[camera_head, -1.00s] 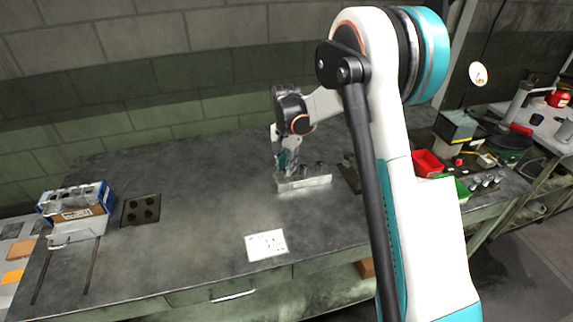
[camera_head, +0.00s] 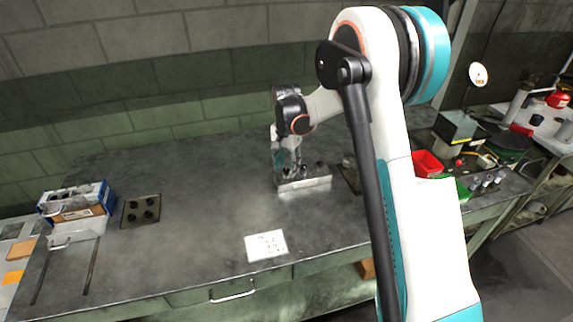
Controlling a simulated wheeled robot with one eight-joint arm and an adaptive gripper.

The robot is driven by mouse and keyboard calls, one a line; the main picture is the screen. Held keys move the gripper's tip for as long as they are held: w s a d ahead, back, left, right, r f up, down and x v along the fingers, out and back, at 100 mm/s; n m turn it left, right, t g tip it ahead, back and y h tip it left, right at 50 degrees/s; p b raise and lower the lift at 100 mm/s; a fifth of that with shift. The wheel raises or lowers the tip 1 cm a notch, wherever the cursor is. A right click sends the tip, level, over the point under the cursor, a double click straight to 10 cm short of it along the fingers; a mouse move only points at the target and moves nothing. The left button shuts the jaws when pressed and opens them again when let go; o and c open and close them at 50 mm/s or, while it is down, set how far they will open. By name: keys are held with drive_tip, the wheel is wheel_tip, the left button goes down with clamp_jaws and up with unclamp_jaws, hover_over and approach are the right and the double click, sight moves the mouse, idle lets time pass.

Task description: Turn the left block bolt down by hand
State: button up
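A silver metal block (camera_head: 306,184) stands on the dark workbench, with dark bolt heads (camera_head: 318,168) along its top. My gripper (camera_head: 286,171) points down at the left end of the block, over the place of the left bolt. The fingers are small and partly merge with the block, so I cannot tell whether they touch the left bolt or are shut. The left bolt itself is hidden by my gripper.
A white printed sheet (camera_head: 266,246) lies in front of the block. A dark plate with holes (camera_head: 141,210) and a blue-white box (camera_head: 77,203) are at the left. Red (camera_head: 427,163) and green bins stand right, behind my arm. The middle of the bench (camera_head: 200,215) is clear.

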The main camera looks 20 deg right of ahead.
sight(287, 169)
wheel_tip(287, 169, up, 12)
idle(0.5)
